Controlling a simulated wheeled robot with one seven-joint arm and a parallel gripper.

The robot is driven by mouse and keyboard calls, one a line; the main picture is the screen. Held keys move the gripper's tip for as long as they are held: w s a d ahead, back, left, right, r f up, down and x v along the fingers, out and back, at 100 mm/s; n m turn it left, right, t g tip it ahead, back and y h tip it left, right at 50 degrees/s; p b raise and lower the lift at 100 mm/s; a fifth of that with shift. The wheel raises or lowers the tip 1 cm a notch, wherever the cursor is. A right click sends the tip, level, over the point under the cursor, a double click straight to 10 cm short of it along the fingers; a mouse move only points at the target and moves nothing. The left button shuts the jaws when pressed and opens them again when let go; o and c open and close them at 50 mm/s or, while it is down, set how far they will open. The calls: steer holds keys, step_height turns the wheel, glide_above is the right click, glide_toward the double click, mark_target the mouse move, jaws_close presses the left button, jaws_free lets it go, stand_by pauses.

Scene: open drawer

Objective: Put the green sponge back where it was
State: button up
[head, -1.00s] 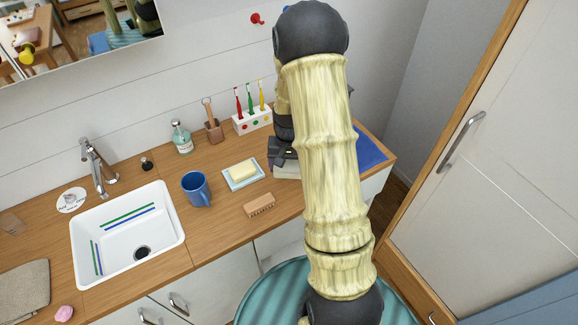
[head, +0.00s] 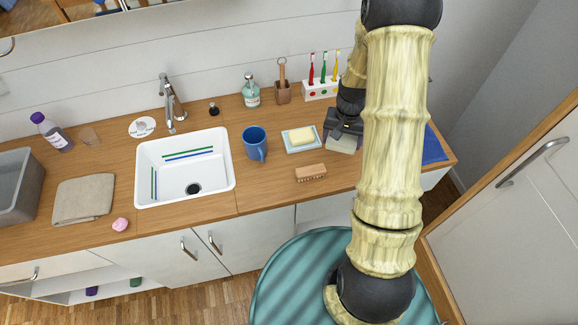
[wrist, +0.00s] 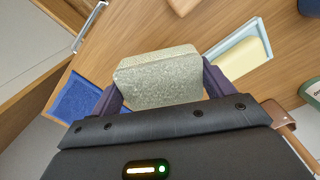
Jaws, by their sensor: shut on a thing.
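My gripper (head: 343,128) is shut on a pale grey-green, speckled sponge (wrist: 160,78), which fills the space between the two dark fingers in the wrist view. In the head view the sponge (head: 340,145) shows below the gripper, over the right part of the wooden counter, just right of the soap dish. Whether it touches the counter I cannot tell. My arm hides part of the counter to the right of it.
The soap dish (head: 316,149) with yellow soap, a wooden brush (head: 311,173) and a blue mug (head: 255,144) stand left of the gripper. A blue cloth-like patch (head: 433,148) lies at the counter's right end. The white sink (head: 142,167) and a folded towel (head: 84,198) are farther left.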

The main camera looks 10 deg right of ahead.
steer(key=a+n+p, duration=0.4)
steer(key=a+p, duration=0.5)
steer(key=shift+w+a+r+n, duration=0.2)
steer(key=shift+r+n, duration=0.2)
